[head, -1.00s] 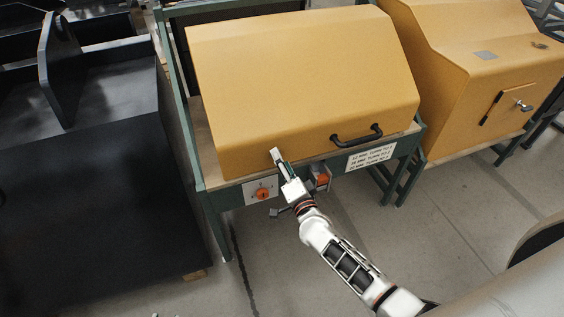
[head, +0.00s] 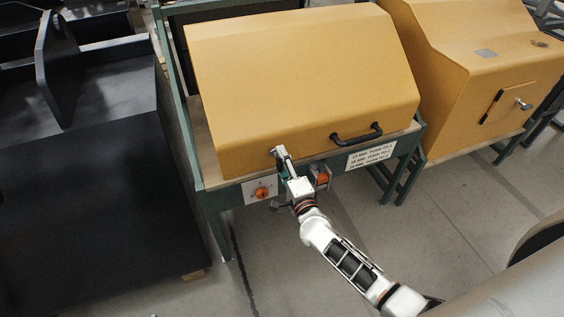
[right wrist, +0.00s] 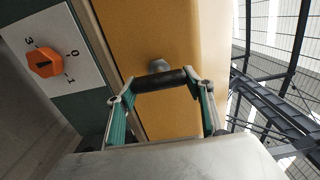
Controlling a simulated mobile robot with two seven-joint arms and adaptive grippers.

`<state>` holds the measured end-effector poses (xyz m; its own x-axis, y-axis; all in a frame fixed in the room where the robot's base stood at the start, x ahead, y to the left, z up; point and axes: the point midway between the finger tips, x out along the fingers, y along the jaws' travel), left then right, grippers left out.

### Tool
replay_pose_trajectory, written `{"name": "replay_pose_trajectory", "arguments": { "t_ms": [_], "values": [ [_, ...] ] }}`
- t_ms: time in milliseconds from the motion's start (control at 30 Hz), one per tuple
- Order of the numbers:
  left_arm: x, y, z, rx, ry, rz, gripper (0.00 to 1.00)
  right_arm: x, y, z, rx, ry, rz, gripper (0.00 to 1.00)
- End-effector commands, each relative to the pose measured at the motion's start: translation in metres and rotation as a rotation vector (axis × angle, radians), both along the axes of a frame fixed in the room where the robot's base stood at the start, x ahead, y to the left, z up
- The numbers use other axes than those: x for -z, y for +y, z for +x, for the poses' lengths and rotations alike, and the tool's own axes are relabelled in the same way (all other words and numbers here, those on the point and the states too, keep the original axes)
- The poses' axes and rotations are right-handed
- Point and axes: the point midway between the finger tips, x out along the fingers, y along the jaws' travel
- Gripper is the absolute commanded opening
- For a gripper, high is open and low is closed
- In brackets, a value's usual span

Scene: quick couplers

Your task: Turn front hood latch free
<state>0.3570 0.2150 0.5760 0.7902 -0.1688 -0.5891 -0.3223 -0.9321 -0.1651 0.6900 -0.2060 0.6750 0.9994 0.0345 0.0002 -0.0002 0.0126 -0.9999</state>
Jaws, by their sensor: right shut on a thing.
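The yellow front hood (head: 300,80) is down on its green frame. The hood latch, a dark bar (right wrist: 165,80) on a grey hub (right wrist: 158,65), sits at the hood's lower front edge in the right wrist view. My right gripper (head: 279,152) is at that edge, left of the hood's black handle (head: 357,135). In the right wrist view its two fingers (right wrist: 162,88) are at the two ends of the dark bar, shut on it. In the head view the gripper mostly hides the latch. My left gripper is not in view.
An orange rotary switch (head: 262,192) on a white plate lies just below and left of the gripper; a red-orange part (head: 322,178) is to its right. A label (head: 370,156) is on the frame. A second yellow machine (head: 490,70) stands right, a black one (head: 90,190) left.

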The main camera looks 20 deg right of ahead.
Motion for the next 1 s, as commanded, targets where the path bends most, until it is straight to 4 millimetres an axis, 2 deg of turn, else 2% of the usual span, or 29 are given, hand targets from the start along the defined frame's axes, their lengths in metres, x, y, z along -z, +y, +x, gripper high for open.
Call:
{"name": "replay_pose_trajectory", "arguments": {
  "t_ms": [267,300,333,367,767,867,1000],
  "values": [
    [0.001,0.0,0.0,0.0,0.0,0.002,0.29,0.0,0.0,0.0,0.002,0.001,0.007,0.3],
    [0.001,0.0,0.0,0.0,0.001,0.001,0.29,0.0,0.0,0.0,0.002,0.001,0.007,0.6],
    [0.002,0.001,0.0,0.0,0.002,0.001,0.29,0.0,0.0,0.0,0.002,0.001,0.007,0.67],
    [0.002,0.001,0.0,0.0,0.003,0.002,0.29,0.0,0.0,0.0,0.002,0.001,0.006,0.69],
    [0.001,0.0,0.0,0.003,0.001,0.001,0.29,0.001,0.0,-0.004,0.0,0.001,0.003,0.69],
    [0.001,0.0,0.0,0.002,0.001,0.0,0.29,0.002,0.0,-0.015,0.001,0.002,0.004,0.69],
    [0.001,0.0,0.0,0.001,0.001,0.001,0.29,0.002,-0.001,-0.04,0.0,0.003,0.004,0.69]
  ]
}}
